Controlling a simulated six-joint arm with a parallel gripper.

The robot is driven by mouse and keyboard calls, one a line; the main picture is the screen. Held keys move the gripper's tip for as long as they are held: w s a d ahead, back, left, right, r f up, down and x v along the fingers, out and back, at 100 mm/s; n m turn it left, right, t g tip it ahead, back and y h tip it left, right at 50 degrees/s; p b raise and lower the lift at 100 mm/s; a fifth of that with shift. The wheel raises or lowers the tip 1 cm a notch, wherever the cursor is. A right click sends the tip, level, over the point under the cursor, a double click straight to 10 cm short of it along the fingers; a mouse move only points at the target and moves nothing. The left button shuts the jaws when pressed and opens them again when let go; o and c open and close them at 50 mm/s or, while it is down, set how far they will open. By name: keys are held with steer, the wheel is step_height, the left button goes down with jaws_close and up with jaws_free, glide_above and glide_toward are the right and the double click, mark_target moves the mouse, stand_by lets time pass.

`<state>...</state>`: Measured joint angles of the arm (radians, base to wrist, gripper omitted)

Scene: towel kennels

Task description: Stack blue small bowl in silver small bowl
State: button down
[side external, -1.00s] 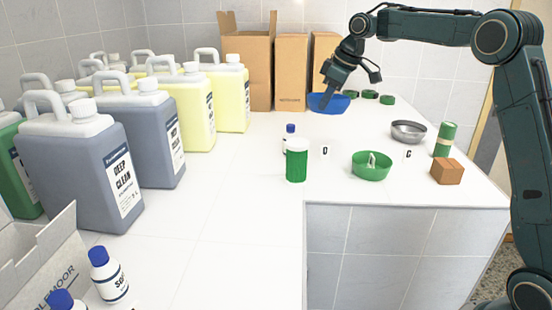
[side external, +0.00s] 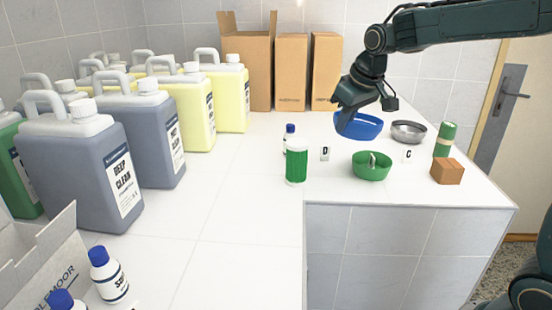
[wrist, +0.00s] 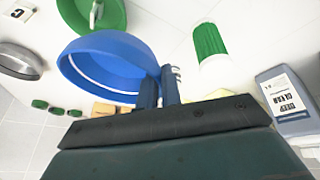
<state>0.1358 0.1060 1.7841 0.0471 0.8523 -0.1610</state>
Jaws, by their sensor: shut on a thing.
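The blue small bowl (side external: 362,127) is held at its left rim by my gripper (side external: 345,118), which is shut on it. In the wrist view the blue bowl (wrist: 105,62) hangs from the two fingers (wrist: 158,92), above the counter. The silver small bowl (side external: 408,131) stands on the white counter just right of the blue bowl in the side view. It shows at the left edge of the wrist view (wrist: 20,60). It looks empty in the side view. The blue bowl is apart from it.
A green bowl (side external: 371,167) stands in front, near a brown block (side external: 447,171) and a green cylinder (side external: 444,139). A green-and-white container (side external: 296,162) and a small blue-capped bottle (side external: 290,138) stand to the left. Cardboard boxes (side external: 291,72) and large jugs (side external: 120,150) line the back and left.

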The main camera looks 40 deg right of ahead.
steer(key=shift+w+d, duration=0.35)
steer(key=shift+d, duration=0.2)
steer(key=w+d+m+h, duration=0.1)
steer(key=w+d+m, duration=0.15)
steer(key=d, duration=0.55)
steer(key=w+d+m+h, duration=0.1)
steer(key=w+d, duration=0.2)
steer(key=d, duration=0.5)
steer(key=m+g+h, duration=0.2)
steer(key=m, duration=0.1)
glide_above(393, 134)
steer(key=f, duration=0.2)
steer(key=shift+a+f, duration=0.25)
steer(key=shift+f, duration=0.15)
steer(key=shift+s+a+f, duration=0.1)
steer(key=shift+f, duration=4.15)
steer(key=c, duration=1.6)
jaws_free()
steer(key=shift+f+y, duration=0.1)
steer(key=shift+y, duration=0.2)
steer(key=shift+r, duration=0.25)
